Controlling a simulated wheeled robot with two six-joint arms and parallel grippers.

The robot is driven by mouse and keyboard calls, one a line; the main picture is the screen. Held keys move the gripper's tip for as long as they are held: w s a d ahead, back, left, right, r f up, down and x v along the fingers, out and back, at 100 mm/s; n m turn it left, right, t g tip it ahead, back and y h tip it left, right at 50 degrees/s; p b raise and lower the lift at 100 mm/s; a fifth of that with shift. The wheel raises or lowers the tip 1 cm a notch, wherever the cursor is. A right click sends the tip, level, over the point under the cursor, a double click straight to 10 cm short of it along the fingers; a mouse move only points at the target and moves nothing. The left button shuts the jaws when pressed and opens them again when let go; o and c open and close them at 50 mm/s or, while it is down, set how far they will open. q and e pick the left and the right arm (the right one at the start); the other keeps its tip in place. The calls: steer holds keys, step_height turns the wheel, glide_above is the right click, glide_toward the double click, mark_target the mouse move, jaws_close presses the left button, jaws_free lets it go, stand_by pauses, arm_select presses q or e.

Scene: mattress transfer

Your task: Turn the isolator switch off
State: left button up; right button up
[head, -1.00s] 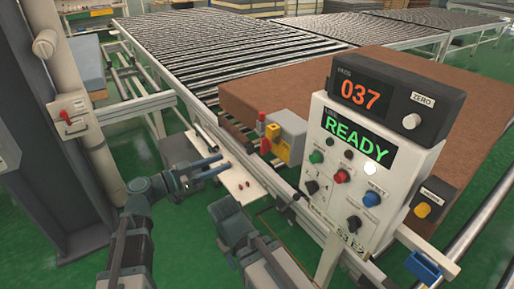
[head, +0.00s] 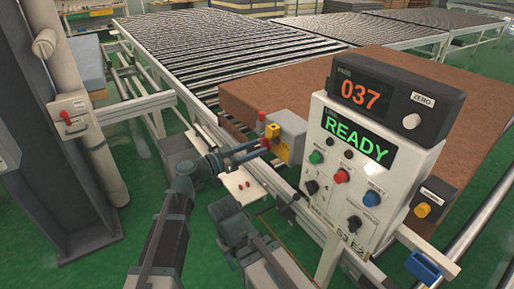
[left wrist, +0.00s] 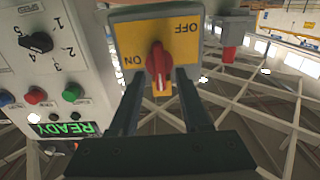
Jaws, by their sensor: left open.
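The isolator switch is a red rotary knob on a yellow plate, on the side of a grey box; in the head view its yellow plate (head: 281,151) is partly covered by my left gripper (head: 264,147). In the left wrist view the red knob (left wrist: 158,66) stands in front of the yellow plate (left wrist: 192,42), which appears upside down with OFF at upper right and ON at left. The knob's handle is roughly vertical there. My left gripper (left wrist: 158,74) is open, with one finger on each side of the knob. Contact with the knob cannot be told.
A control console (head: 400,150) reading READY and 037 stands close on the right. A brown mattress (head: 440,110) lies behind it. A roller conveyor (head: 200,60) runs at the back. A white plate (head: 245,185) lies below the gripper. A red-handled box (head: 70,115) is at left.

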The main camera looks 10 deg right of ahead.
arm_select(q)
steer(key=shift+w+d, duration=0.2)
steer(key=shift+d, duration=0.3)
jaws_close()
